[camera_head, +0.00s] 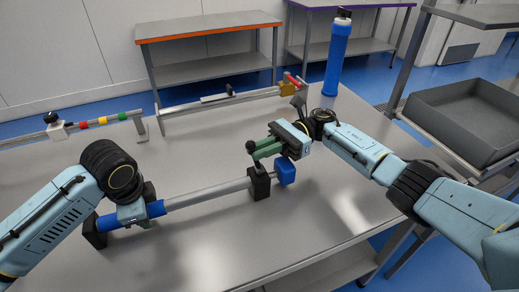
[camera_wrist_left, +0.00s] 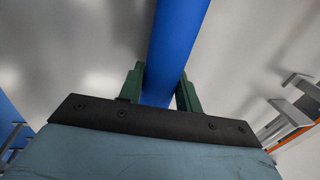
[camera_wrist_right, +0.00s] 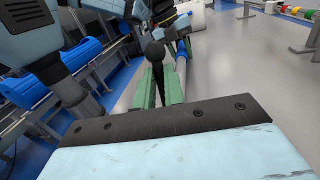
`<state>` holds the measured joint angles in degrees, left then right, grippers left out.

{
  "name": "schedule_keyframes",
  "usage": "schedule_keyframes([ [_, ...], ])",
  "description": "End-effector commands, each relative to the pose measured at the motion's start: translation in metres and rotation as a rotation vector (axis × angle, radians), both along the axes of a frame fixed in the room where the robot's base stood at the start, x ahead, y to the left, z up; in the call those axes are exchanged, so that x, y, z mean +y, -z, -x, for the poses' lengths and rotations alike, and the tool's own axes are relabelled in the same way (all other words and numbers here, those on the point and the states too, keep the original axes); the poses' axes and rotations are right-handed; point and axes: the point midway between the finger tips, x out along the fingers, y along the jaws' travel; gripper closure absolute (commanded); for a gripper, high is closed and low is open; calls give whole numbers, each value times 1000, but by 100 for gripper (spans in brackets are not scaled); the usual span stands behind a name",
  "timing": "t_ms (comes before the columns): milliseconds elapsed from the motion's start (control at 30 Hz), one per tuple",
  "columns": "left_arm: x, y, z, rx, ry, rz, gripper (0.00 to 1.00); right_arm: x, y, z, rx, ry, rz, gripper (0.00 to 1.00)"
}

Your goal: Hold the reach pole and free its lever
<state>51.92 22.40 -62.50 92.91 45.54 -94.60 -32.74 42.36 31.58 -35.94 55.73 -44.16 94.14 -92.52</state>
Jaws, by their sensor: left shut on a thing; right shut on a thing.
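The reach pole lies across the table, with a blue grip (camera_head: 155,209) at its left end and a grey shaft (camera_head: 212,194). My left gripper (camera_head: 133,213) is shut around the blue grip; the left wrist view shows the grip (camera_wrist_left: 178,45) between its green fingers (camera_wrist_left: 160,90). The lever, black with a round knob (camera_head: 251,146), is near the pole's right part. My right gripper (camera_head: 268,148) is shut on it; the right wrist view shows the lever (camera_wrist_right: 159,82) between the green fingers (camera_wrist_right: 160,90). The lever's foot is hidden.
Black blocks stand under the pole at the left end (camera_head: 94,232) and right part (camera_head: 260,184). A blue piece (camera_head: 286,171) is beside the right block. Behind are a rail (camera_head: 215,101), a rod with coloured bands (camera_head: 100,121) and a blue bottle (camera_head: 336,60). A grey bin (camera_head: 465,120) stands right.

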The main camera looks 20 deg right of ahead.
Motion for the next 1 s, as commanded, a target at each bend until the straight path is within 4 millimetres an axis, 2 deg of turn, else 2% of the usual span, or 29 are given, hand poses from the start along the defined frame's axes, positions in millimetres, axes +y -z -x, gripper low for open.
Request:
schedule_keyframes([
  [367,0,-1,0,-2,1,1,100,0,0,0,0,-1,-4,100],
  [400,0,-1,0,-2,1,1,100,0,0,0,0,-1,-4,86],
  [567,0,-1,0,-2,1,1,100,0,0,0,0,-1,-3,67],
  [867,0,-1,0,-2,1,1,100,-2,0,0,1,0,-3,67],
  [1000,0,-1,0,-2,1,1,100,-13,0,-3,0,2,-1,67],
])
